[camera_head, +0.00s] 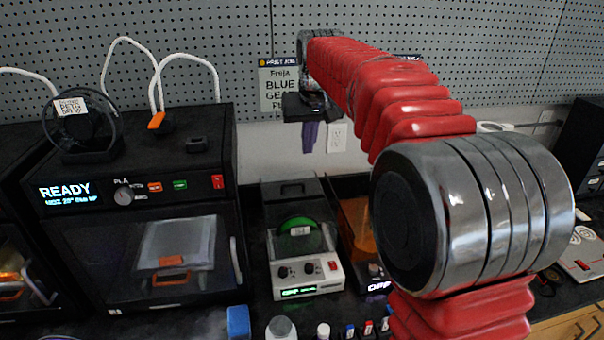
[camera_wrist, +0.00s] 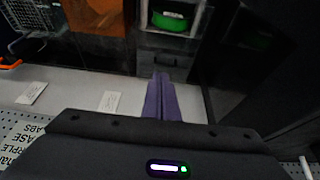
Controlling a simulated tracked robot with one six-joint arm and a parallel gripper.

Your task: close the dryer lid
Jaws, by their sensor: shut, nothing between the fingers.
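A small dryer (camera_head: 308,283) with a pale front, knobs and a lit display stands on the bench in the head view. A green spool (camera_head: 298,228) shows inside it and also in the wrist view (camera_wrist: 168,20). A dark panel with a handle, apparently its raised lid (camera_head: 288,190), stands behind the spool; its exact angle is hard to tell. My gripper (camera_head: 309,148) has purple fingers, shut and empty, above and behind the dryer near the wall. In the wrist view the fingers (camera_wrist: 160,82) point toward the dark panel, without clear contact.
A second dryer with an orange cover (camera_head: 357,226) stands right of the first, partly hidden by my arm. A large black printer (camera_head: 130,240) stands close on the left. Several small bottles (camera_head: 323,331) line the front. The pegboard wall (camera_head: 250,50) is behind.

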